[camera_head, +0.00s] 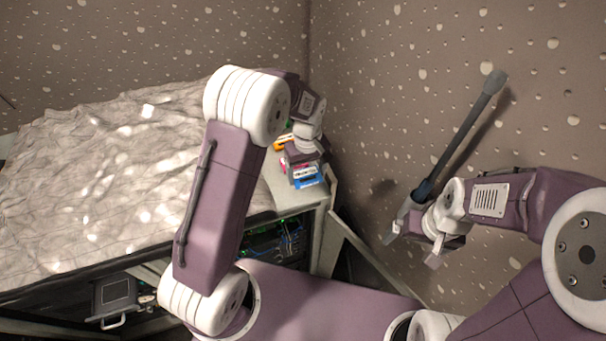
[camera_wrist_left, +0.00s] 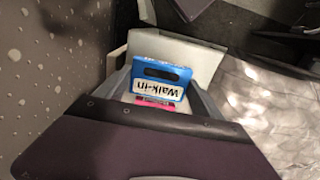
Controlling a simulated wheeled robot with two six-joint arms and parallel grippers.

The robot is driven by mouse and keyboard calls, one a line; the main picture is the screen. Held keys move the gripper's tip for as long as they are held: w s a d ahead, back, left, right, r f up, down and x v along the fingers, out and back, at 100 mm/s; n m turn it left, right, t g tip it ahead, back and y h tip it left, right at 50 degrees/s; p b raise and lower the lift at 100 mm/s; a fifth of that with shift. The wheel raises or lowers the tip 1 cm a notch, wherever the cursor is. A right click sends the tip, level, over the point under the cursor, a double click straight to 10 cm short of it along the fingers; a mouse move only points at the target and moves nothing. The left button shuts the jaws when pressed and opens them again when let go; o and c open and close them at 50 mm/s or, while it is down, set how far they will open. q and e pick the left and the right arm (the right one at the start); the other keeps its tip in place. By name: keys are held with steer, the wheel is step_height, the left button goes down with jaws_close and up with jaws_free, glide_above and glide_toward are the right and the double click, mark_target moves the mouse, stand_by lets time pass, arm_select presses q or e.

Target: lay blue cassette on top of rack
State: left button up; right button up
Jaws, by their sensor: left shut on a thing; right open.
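The blue cassette (camera_head: 308,183) with a white label is at the pale top corner of the rack (camera_head: 296,201). In the left wrist view the cassette (camera_wrist_left: 160,68) reads "Walk-in", upside down. My left gripper (camera_wrist_left: 160,80) is shut on it, with one finger at each side. In the head view this gripper (camera_head: 301,165) is partly hidden by its own wrist. A pink strip (camera_wrist_left: 153,102) shows beside the cassette on the gripper's side. I cannot tell whether the cassette touches the rack top. My right gripper (camera_head: 412,247) is open and empty, near the wall.
A crumpled pale sheet (camera_head: 100,190) covers the surface to the left. An orange item (camera_head: 281,143) lies behind the left gripper. Equipment with green lights (camera_head: 275,240) sits inside the rack. A dark pole (camera_head: 458,138) leans by the wall behind my right gripper.

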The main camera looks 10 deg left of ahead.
mark_target(304, 176)
arm_select(q)
steer(key=shift+a+f, duration=0.2)
steer(key=shift+a, duration=0.15)
steer(key=shift+s, duration=0.15)
steer(key=shift+s+f, duration=0.25)
steer(key=f+p, duration=0.1)
steer(key=f, duration=0.2)
steer(key=shift+w+f, duration=0.2)
steer(key=shift+w, duration=0.1)
steer(key=shift+f, duration=0.2)
steer(key=o, duration=1.4)
steer(key=shift+s+d+r, duration=0.1)
steer(key=shift+s, duration=0.1)
steer(key=shift+c, duration=0.2)
arm_select(e)
steer(key=shift+s+d+r, duration=0.15)
steer(key=shift+s+r, duration=0.15)
steer(key=shift+r, duration=0.4)
arm_select(q)
steer(key=shift+w, duration=0.1)
